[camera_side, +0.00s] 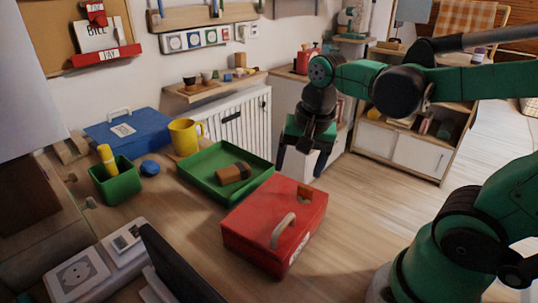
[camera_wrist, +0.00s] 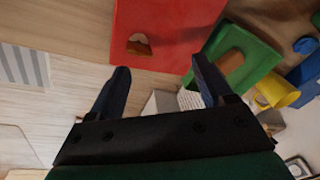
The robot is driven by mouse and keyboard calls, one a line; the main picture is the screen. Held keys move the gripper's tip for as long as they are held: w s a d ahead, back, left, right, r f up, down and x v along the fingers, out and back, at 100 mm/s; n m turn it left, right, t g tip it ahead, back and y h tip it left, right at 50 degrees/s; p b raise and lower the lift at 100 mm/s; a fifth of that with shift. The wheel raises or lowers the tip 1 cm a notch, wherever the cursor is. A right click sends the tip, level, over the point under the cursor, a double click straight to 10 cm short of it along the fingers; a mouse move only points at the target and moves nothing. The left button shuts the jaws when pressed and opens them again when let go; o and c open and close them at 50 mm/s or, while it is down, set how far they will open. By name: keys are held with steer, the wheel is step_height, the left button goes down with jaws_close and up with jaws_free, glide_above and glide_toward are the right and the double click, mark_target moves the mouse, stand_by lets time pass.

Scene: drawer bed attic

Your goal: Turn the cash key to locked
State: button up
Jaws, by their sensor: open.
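The red cash box (camera_side: 255,215) sits on the wooden desk, with a pale handle (camera_side: 283,231) on its lid. A small brown-orange piece (camera_side: 305,195), which looks like the cash key, is at the box's far right part. It also shows in the wrist view (camera_wrist: 140,45) as a brown half-round shape on the red surface. Its exact turn position is too small to tell. My gripper (camera_side: 302,165) is open and empty, fingers pointing down, beyond and above the box. In the wrist view the gripper (camera_wrist: 160,76) has its fingers apart, not touching the key.
A green tray (camera_side: 203,184) with a brown cylinder-like item (camera_side: 233,174) lies left of the box. A yellow mug (camera_side: 184,137), a blue box (camera_side: 110,128) and a green pen cup (camera_side: 115,184) stand farther left. A dark screen (camera_side: 175,268) is at the front.

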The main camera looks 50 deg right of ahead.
mark_target(305, 187)
steer(key=m+g, duration=0.1)
steer(key=m, duration=0.1)
steer(key=d+m+g, duration=0.1)
steer(key=m, duration=0.1)
steer(key=shift+s+d+m, duration=0.15)
steer(key=shift+s+m, duration=0.05)
steer(key=shift+m, duration=0.1)
steer(key=shift+s+d+m, duration=0.1)
steer(key=shift+m, duration=0.4)
steer(key=shift+f, duration=2.85)
jaws_close()
